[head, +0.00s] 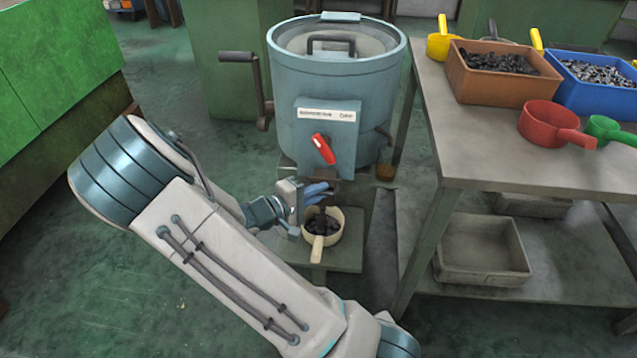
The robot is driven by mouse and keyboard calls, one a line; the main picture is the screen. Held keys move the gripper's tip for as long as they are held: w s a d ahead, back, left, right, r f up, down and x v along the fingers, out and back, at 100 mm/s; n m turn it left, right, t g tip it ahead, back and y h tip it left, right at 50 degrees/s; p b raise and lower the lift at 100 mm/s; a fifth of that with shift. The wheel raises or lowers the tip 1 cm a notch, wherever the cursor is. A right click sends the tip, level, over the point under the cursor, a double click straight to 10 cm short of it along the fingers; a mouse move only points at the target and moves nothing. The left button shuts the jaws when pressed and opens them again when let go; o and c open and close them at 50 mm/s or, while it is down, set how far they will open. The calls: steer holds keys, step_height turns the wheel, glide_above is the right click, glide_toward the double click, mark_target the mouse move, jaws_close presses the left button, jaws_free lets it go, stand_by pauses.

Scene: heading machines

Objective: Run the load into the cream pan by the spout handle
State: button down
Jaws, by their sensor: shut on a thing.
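The cream pan (334,239) sits on a low green stand under the spout, its handle toward me. Dark pieces (322,224) lie in it. The dark spout (334,176) comes out low on the front of a blue-grey drum (290,100). My gripper (322,191) reaches in from the left, just above the pan. Its blue fingers are shut at the dark spout handle; the exact grip is small and partly hidden. A red lever (322,149) on the drum's front stands tilted above the fingers, apart from them.
A grey table (480,150) at right holds a brown bin (490,90), a blue bin (575,95), and red (548,120), green and yellow scoops. A grey tray (485,260) lies on its lower shelf. A crank (258,90) juts from the drum's left. Floor at left is clear.

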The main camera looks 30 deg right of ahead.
steer(key=shift+w+d, duration=0.1)
steer(key=c, duration=1.8)
jaws_free()
steer(key=shift+o, duration=0.2)
steer(key=p+v, duration=0.3)
steer(key=v, duration=1.1)
